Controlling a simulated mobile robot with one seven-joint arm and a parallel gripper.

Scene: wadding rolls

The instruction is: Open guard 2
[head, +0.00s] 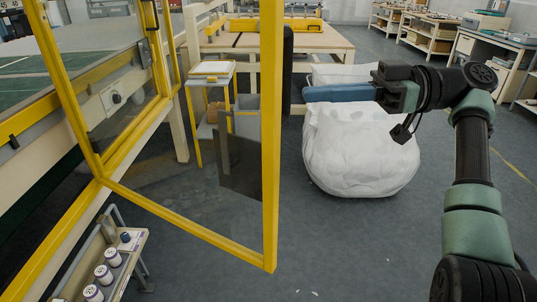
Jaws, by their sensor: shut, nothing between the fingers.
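A yellow-framed clear guard (271,140) stands swung out from the machine's side, with its free upright edge in the middle of the head view. No number shows on it, so I cannot tell whether it is guard 2. Another yellow-framed clear panel (72,75) stands along the machine at the left, with a dark latch or handle (144,53) by its upright. My gripper (379,88) is shut and empty at the right, pointing left. It is to the right of the swung-out guard's free edge and apart from it.
Worktables (290,40) are at the back. The central front floor is mostly clear.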

